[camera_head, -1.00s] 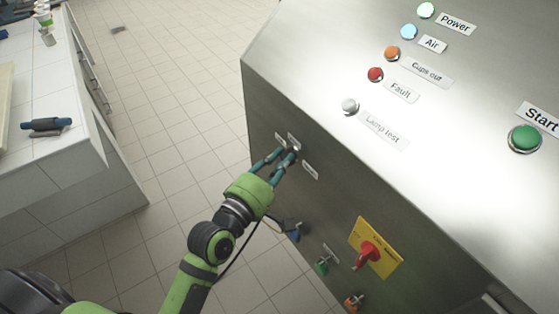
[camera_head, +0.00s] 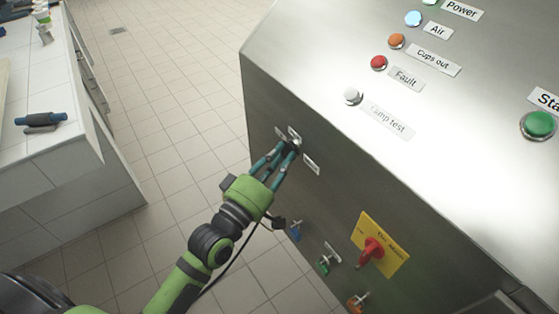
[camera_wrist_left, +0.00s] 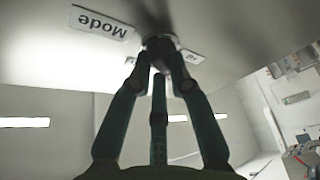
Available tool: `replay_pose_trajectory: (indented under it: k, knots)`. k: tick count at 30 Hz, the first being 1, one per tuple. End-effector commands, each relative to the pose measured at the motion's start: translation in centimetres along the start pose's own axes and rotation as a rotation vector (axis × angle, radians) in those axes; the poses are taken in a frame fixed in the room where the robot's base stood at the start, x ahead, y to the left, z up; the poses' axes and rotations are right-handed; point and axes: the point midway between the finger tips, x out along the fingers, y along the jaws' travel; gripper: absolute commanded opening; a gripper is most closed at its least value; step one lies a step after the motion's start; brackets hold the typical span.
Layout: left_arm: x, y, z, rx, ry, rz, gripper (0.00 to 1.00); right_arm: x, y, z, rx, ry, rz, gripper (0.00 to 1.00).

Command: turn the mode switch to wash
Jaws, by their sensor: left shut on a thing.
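The mode switch (camera_wrist_left: 160,44) is a dark knob on the side panel of the steel machine, beside a white label reading "Mode" (camera_wrist_left: 100,23) in the left wrist view. My left gripper (camera_head: 286,150) reaches the panel in the head view, its teal fingers closed around the knob. In the left wrist view the fingertips (camera_wrist_left: 160,62) meet at the knob and hide part of it. Small labels sit around the knob, one at its lower right (camera_head: 312,164); their words are too small to read. The knob's pointing direction is hidden. My right gripper is not in view.
Below on the same panel are a red rotary switch (camera_head: 371,250) on a yellow plate and small blue (camera_head: 295,233), green (camera_head: 323,264) and orange (camera_head: 356,302) valves. The sloped top carries lamps and a green Start button (camera_head: 537,125). A white counter (camera_head: 60,150) stands left, with open floor between.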

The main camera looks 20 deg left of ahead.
Motion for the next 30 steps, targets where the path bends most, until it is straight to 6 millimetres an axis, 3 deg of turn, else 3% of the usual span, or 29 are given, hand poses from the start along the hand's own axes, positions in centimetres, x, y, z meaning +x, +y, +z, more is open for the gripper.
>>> replay_pose_trajectory:
  k: [15,30]
  knots:
    - [0.0,-0.7,0.2,0.461,-0.002,0.191,0.00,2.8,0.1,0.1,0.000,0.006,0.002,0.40]
    - [0.0,-0.9,0.0,0.851,0.000,0.354,0.00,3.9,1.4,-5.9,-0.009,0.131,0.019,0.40]
